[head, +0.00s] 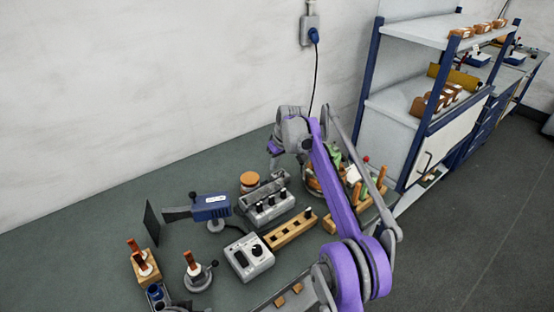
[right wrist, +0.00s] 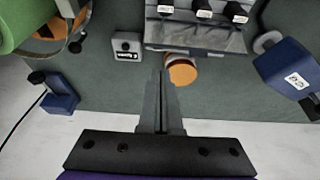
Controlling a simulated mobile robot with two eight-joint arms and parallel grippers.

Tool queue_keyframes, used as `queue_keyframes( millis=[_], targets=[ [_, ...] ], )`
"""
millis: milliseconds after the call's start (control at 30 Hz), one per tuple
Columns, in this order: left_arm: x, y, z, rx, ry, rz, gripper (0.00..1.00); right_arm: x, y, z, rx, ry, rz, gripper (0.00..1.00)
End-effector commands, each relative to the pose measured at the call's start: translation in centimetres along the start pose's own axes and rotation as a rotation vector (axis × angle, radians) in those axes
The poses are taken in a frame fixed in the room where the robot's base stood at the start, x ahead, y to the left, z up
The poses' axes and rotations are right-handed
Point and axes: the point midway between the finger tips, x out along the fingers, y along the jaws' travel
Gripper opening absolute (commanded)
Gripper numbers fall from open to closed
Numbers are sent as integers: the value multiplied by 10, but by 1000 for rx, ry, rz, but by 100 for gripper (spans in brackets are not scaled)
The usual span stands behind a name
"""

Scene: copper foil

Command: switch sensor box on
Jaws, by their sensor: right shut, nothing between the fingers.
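My right gripper (head: 272,166) reaches over the back of the bench in the head view, pointing down. In the right wrist view its fingers (right wrist: 161,74) are shut together with nothing between them. A small grey box (right wrist: 126,47) with a black knob and a dark label stands ahead and left of the fingertips, apart from them; it may be the sensor box. In the head view my arm seems to hide that spot. I cannot read either switch setting. My left gripper is out of view.
An orange-lidded jar (head: 250,181) is close to the right fingertips. A grey unit with black knobs (head: 268,208) stands in front of it. A blue device (head: 210,207) is on the left, a wooden block (head: 290,231) in the middle. The bench's back left is clear.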

Motion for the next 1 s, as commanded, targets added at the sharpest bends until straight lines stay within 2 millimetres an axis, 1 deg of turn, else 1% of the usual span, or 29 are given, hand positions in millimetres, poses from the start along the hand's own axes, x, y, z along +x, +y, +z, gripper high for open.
queue_keyframes(
  millis=[33,200,300,400,600,900,1000],
  targets=[
    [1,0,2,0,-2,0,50,14,0,1,0,-1,-1,0],
    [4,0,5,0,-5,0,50,46,-1,2,0,-1,0,0],
    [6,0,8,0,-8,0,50,61,-1,5,0,0,0,0],
    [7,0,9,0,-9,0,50,70,0,7,0,0,0,0],
    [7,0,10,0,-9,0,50,77,0,8,0,1,1,0],
    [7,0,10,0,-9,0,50,77,0,8,0,0,0,0],
    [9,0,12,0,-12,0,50,77,-4,12,0,-10,-1,0]
  ],
)
